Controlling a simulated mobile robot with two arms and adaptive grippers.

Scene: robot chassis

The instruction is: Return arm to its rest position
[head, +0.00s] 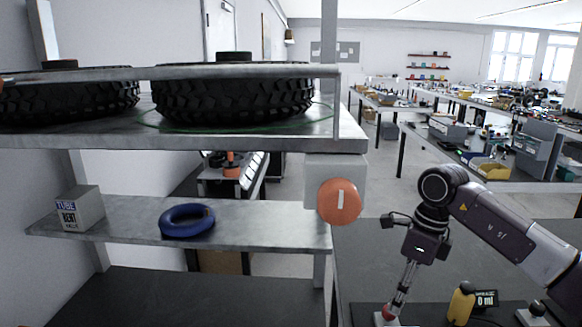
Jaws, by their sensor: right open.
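My right arm comes in from the right and bends down at the wrist. Its gripper (393,300) points down at the lower right, over the dark surface. It is open, and its fingers look narrow from this side. The fingertips are close to a small red-topped item with a pale base (383,319); I cannot tell whether they touch. Nothing is visibly held.
A metal shelf (345,135) on the left carries black tires (232,95). Below are a blue ring (187,220) and a grey box (80,208). An orange disc (339,201) is on the post. A yellow item (461,304) and small display (486,298) stand right of the gripper.

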